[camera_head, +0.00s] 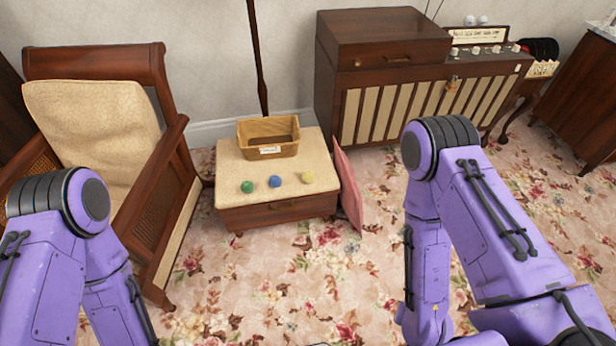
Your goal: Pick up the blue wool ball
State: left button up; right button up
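The blue wool ball (275,181) lies on the cream top of a small low table (228,172), between a green ball (247,187) on its left and a yellow ball (307,176) on its right. The three balls sit near the front edge and are apart from each other. My purple left and right arms rise at the two sides of the view, well short of the table. Neither gripper can be seen, so nothing of their fingers shows.
A brown basket (268,136) with a white label stands behind the balls. A wooden armchair (95,120) is left of the table. A pink cushion-like panel (349,190) leans on its right side, before a wooden cabinet (400,75). Flowered carpet (290,280) in front is clear.

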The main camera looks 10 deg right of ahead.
aim_at(275, 181)
jog(key=z, duration=0.75)
jog(key=i, duration=1.5)
jog(key=u, duration=0.8)
